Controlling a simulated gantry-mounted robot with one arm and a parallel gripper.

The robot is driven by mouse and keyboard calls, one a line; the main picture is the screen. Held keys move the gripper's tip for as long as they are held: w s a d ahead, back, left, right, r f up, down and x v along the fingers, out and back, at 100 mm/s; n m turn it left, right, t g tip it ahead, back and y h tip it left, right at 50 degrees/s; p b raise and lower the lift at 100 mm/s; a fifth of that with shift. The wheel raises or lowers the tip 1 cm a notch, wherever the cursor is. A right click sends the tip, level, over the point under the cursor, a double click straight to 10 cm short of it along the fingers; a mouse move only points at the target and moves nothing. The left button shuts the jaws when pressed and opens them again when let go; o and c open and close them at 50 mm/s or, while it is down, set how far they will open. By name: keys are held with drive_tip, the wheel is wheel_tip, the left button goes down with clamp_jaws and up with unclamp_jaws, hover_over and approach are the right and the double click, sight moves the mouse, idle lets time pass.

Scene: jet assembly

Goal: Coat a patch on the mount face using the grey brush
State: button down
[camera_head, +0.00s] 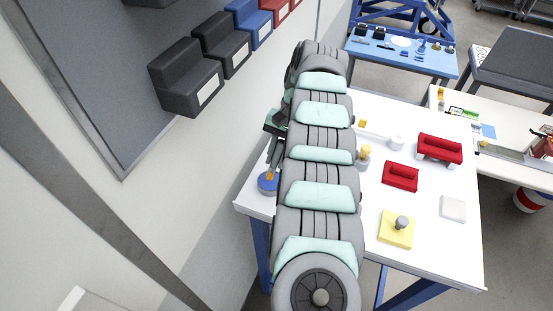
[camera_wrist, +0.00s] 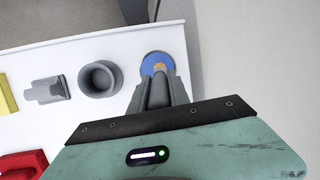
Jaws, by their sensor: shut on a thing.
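My gripper (camera_wrist: 158,82) points down over the left end of the white table. Its grey fingers are closed on a narrow grey piece, apparently the grey brush, which I can hardly tell from the fingers. Just beyond the fingertips lies a round blue piece (camera_wrist: 148,60) with an orange spot at its middle; it also shows in the head view (camera_head: 265,185). I cannot tell whether the tip touches it. A grey bracket-like part (camera_wrist: 46,90) stands further left in the wrist view. I cannot tell which part bears the mount face.
A grey cup (camera_wrist: 100,78) stands close to the left of the fingers. Red blocks (camera_head: 400,176), a yellow plate with a grey knob (camera_head: 394,232) and a white block (camera_head: 453,208) occupy the table's right side. Wall bins (camera_head: 185,80) hang at the left. My arm hides the table's middle.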

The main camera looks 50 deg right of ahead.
sight(277, 149)
drive_tip(key=shift+r+p, duration=0.8)
drive_tip(key=shift+r, duration=2.1)
drive_tip(key=shift+s, duration=0.1)
